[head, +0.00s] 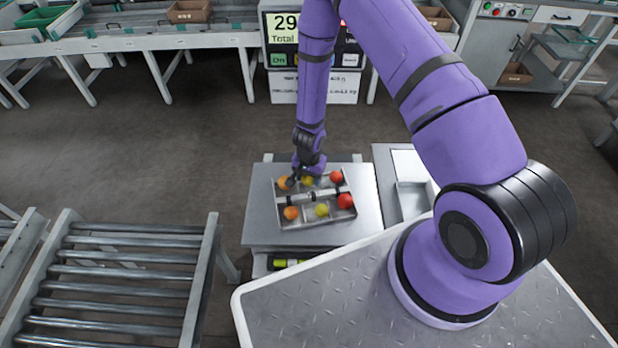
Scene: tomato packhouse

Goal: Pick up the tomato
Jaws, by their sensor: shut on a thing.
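A shallow grey tray (270,213) with dividers holds several tomatoes in two rows. The back row has an orange tomato (284,183) at left, a yellow-green tomato (308,181) in the middle and a red tomato (337,177) at right. The front row has an orange tomato (291,213), a yellow-green tomato (322,210) and a red tomato (345,200). My gripper (299,181) points down into the back row, at the orange and yellow-green tomatoes. It is shut on a tomato; its hand partly hides the fingers, so I cannot tell surely which one.
The tray rests on a metal-topped stand (258,228). A roller conveyor (130,255) is at left, and a pale bin (412,196) is close at right. A display panel (283,30) reading 29 stands behind. Open floor lies between.

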